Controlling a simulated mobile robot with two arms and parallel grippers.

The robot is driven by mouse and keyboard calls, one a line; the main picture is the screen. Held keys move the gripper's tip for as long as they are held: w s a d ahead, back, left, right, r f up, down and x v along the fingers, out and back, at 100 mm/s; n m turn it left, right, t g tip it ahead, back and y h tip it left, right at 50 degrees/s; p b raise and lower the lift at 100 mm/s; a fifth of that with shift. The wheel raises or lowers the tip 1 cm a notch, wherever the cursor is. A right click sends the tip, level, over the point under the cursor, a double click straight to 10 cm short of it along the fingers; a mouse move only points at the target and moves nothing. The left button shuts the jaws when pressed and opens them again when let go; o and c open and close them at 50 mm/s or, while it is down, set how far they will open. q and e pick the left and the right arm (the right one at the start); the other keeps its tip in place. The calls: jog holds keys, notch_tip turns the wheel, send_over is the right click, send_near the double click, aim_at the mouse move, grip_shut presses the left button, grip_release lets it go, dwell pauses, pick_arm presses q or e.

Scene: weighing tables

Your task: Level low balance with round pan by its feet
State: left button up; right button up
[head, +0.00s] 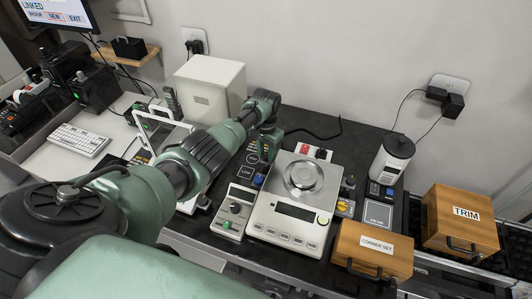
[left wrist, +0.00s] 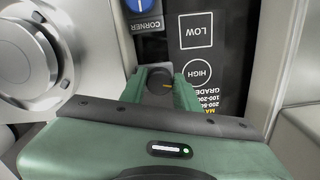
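The low balance (head: 285,222) is a white unit with a round steel pan (head: 304,174) on top and a dark display in front. The pan also shows at the left of the left wrist view (left wrist: 30,62). A blue knob (head: 259,180) is at the balance's left side, and a dark knob (head: 348,184) at its right. My left gripper (head: 266,150) points down by the balance's back left. In the left wrist view its green fingers stand apart with a dark round part (left wrist: 160,84) between them; whether they touch it is unclear. My right gripper is out of view.
A small control box (head: 233,212) stands left of the balance. Wooden boxes marked CORNER SET (head: 372,262) and TRIM (head: 452,235) are at the right. A white canister (head: 392,158) stands behind them, and a white box (head: 210,90) behind my arm.

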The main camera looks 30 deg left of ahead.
aim_at(266, 155)
pick_arm(q)
jog(key=o, duration=0.3)
jog(key=shift+w+d+r+p, duration=0.1)
jog(key=shift+r+p, duration=0.45)
jog(key=shift+p, duration=0.05)
notch_tip(266, 155, up, 6)
jog(key=p, duration=0.4)
jog(key=shift+f+p, duration=0.1)
jog(key=shift+p, duration=0.2)
jog(key=shift+a+r, duration=0.25)
jog(key=shift+r, duration=0.35)
jog(key=shift+s, duration=0.2)
jog(key=shift+w+f, duration=0.1)
jog(key=shift+w, duration=0.05)
